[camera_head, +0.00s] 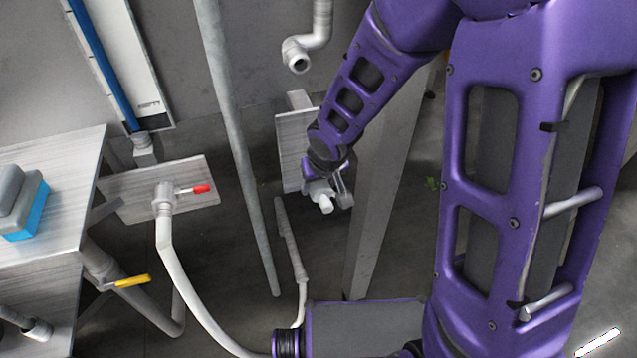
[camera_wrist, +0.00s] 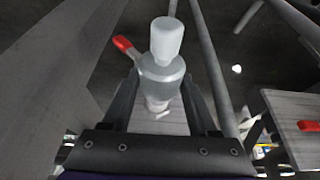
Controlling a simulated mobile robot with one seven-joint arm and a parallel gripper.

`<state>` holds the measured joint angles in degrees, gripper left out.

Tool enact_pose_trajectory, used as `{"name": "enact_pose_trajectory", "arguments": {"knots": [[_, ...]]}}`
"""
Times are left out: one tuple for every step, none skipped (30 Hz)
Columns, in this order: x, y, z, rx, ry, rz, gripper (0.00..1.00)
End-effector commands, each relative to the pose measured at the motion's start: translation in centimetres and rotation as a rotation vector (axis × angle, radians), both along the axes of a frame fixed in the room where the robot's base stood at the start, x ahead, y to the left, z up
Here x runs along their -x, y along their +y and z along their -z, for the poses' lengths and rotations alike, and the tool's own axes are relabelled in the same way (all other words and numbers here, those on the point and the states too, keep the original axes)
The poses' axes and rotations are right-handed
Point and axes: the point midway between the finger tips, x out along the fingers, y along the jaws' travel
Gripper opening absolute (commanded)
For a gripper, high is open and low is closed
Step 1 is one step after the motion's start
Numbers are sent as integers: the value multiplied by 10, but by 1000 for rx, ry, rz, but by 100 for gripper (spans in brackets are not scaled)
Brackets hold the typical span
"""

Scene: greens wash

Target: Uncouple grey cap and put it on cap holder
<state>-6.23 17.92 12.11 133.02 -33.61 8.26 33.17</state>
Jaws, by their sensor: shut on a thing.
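My gripper (camera_head: 329,193) is low beside a wall plate (camera_head: 292,150), left of a thick post. In the wrist view my gripper (camera_wrist: 160,88) has one finger on each side of a light grey cylindrical piece, the grey cap (camera_wrist: 163,72), and is shut on it. A narrower pale end points away from my palm. The cap's pale end also shows at the fingers in the head view (camera_head: 325,203). A red lever (camera_wrist: 124,45) shows just left of the cap in the wrist view. Whether the cap is still coupled is hidden. I cannot identify the cap holder.
A valve with a red handle (camera_head: 200,189) and a white hose (camera_head: 185,290) is at left. A thin pole (camera_head: 235,130) stands left of my gripper; a thick post (camera_head: 385,190) stands right. A table with a blue-grey block (camera_head: 25,205) is far left.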

Motion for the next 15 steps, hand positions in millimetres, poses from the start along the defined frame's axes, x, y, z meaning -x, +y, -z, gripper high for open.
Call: {"name": "enact_pose_trajectory", "arguments": {"knots": [[0, 0, 0, 0, -1, 0, 0], [-1, 0, 0, 0, -1, 0, 0], [-1, 0, 0, 0, -1, 0, 0], [-1, 0, 0, 0, -1, 0, 0], [-2, 1, 0, 0, -1, 0, 0], [-3, 1, 0, 0, -1, 0, 0], [-4, 1, 0, 0, -1, 0, 0], [-5, 1, -1, 0, -1, 0, 0], [-6, 2, -1, 0, -1, 0, 0], [-7, 2, -1, -1, -2, 0, 0], [-7, 2, -1, -1, -2, 0, 0], [-8, 3, -1, -1, -2, 0, 0], [-9, 3, -1, -1, -2, 0, 0], [-10, 3, -1, 0, -1, 0, 0], [-10, 3, -1, 0, -1, 0, 0]]}}
